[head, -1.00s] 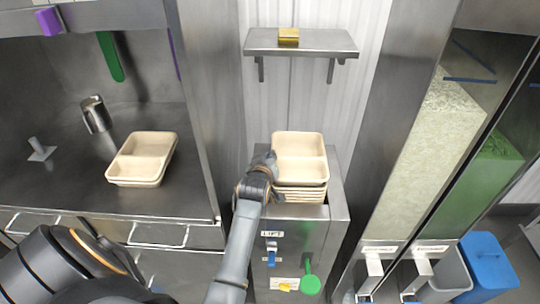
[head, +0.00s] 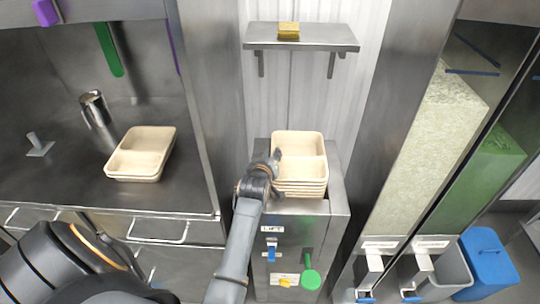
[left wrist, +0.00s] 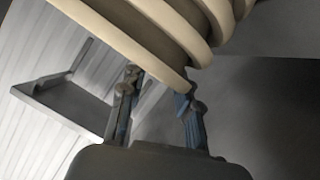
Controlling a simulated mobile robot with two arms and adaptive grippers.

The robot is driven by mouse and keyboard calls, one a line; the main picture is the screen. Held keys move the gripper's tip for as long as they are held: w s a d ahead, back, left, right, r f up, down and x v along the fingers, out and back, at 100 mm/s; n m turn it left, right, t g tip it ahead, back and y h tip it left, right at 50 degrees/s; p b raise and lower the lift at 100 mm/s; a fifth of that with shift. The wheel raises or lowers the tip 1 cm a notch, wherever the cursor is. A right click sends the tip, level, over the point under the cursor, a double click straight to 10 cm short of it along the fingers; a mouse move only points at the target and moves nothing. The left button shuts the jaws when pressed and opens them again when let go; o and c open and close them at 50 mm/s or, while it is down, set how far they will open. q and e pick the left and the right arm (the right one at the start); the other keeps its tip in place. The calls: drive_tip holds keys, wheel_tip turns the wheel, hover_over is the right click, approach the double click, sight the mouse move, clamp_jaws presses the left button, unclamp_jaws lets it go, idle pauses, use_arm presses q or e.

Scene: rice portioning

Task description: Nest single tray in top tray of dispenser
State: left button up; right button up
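The dispenser (head: 337,215) is a steel box holding a stack of beige compartment trays. The top tray (head: 312,168) sits level on the stack, its rim close above the rims (head: 302,192) below. My left gripper (head: 276,160) is at the left side of the stack, by the top tray's edge. In the left wrist view its two fingers (left wrist: 160,105) are spread apart with nothing clamped between them. The curved tray rims (left wrist: 165,45) pass just above the fingertips; whether one finger touches a rim I cannot tell. My right gripper is not in view.
A wall shelf (head: 300,40) with a yellow sponge (head: 289,30) is above the dispenser. Tall food hoppers (head: 435,130) stand at right.

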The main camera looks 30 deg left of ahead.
use_arm(q)
wheel_tip(320, 180, up, 10)
idle(0.6)
